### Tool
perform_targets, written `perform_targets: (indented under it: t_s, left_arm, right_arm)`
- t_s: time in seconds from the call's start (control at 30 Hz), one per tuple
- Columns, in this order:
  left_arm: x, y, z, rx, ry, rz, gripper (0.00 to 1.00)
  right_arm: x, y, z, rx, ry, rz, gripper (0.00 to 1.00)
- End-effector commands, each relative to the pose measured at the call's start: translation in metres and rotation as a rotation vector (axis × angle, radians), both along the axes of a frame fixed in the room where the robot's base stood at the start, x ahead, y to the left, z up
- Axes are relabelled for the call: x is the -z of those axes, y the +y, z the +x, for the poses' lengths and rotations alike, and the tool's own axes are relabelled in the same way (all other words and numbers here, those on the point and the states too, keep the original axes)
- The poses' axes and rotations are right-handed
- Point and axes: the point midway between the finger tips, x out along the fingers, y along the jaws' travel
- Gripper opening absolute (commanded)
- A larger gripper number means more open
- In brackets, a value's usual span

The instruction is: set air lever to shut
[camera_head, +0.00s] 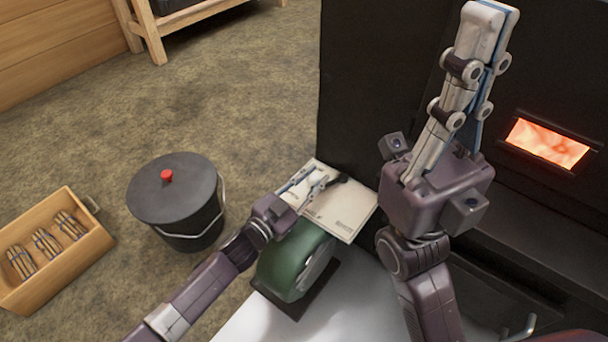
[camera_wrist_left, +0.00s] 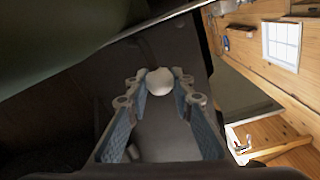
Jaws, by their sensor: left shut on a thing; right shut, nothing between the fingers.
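The air lever (camera_head: 338,181) shows as a small dark piece at the tips of my left gripper (camera_head: 322,186), just above a pale printed plate (camera_head: 345,214) beside the black stove. In the left wrist view my left gripper (camera_wrist_left: 160,76) has a pale round knob (camera_wrist_left: 172,86) between its blue-padded fingers, closed on it. The fingers hide much of the lever in the head view, and its exact setting cannot be read. My right gripper (camera_head: 492,10) is shut and empty, pointing up in front of the stove.
A green rounded housing (camera_head: 286,262) stands under my left wrist. The black stove (camera_head: 350,90) has a glowing window (camera_head: 546,144). A black lidded bucket (camera_head: 180,190) and a wooden crate (camera_head: 85,262) with stick bundles stand at left on open floor.

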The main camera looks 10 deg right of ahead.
Motion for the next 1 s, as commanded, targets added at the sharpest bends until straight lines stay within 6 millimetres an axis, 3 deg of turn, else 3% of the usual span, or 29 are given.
perform_targets:
  t_s: [0.17,0.2,0.37,0.73,1.0]
  left_arm:
    - [0.001,0.001,0.000,0.001,-0.002,0.001,0.00]
    - [0.001,0.001,0.000,0.001,-0.002,0.001,0.23]
    - [0.001,0.001,0.000,0.001,-0.002,0.001,0.40]
    - [0.001,0.006,-0.004,0.001,-0.001,0.002,0.40]
    - [0.001,0.042,-0.040,0.001,0.001,0.003,0.40]
  right_arm:
    - [0.000,0.000,0.000,0.000,0.000,0.000,0.00]
    - [0.000,0.000,0.000,0.000,0.000,0.000,0.00]
    - [0.000,0.000,0.000,0.000,0.001,0.000,0.00]
    - [-0.001,0.000,-0.001,0.000,-0.004,-0.001,0.00]
    - [0.000,0.000,-0.001,0.000,-0.002,0.000,0.00]
